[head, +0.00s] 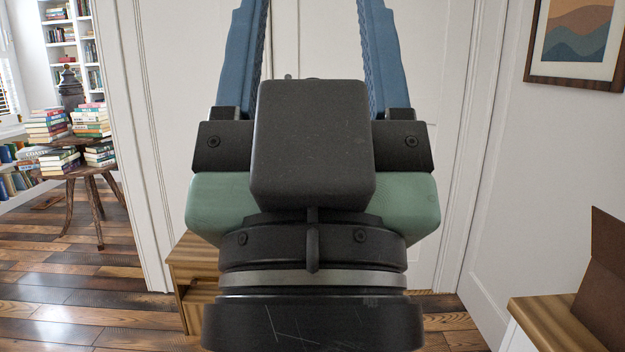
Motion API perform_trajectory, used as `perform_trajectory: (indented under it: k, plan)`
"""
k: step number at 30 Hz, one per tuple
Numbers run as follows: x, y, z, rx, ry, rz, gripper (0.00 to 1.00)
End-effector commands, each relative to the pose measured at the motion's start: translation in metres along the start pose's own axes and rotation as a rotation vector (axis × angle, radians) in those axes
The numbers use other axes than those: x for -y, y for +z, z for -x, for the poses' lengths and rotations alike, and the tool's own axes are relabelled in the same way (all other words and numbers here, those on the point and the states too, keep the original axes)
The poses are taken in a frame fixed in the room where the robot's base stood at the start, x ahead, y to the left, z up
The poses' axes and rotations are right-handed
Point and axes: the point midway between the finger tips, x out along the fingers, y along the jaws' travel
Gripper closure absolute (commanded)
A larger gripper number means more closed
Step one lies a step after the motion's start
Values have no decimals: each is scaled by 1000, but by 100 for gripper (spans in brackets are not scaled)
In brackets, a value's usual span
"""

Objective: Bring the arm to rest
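My gripper (312,20) fills the middle of the head view, pointing away from me toward a white door. It has a black and green body and two blue fingers. The fingers stand wide apart, with the door showing between them and nothing held in the part I see. The fingertips run past the top edge of the picture. The dark housing of my wrist hides what lies directly behind it.
A white double door (310,30) stands ahead. At left, a round wooden table (84,170) bears stacked books, with bookshelves behind. A wooden piece (192,262) is partly hidden behind my gripper. At right, a wood-topped cabinet (560,325) holds a brown open box (606,270).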

Motion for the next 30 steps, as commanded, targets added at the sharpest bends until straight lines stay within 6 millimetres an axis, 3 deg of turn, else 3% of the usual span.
perform_trajectory:
  k: [1, 21, 27, 30]
  plan:
    - [0, -23, -24, 0, 0, 0, 38]
    - [0, -166, -175, 0, -2, -1, 38]
    - [0, -203, -214, 0, -2, -1, 38]
    - [0, -210, -222, 0, -2, -1, 38]
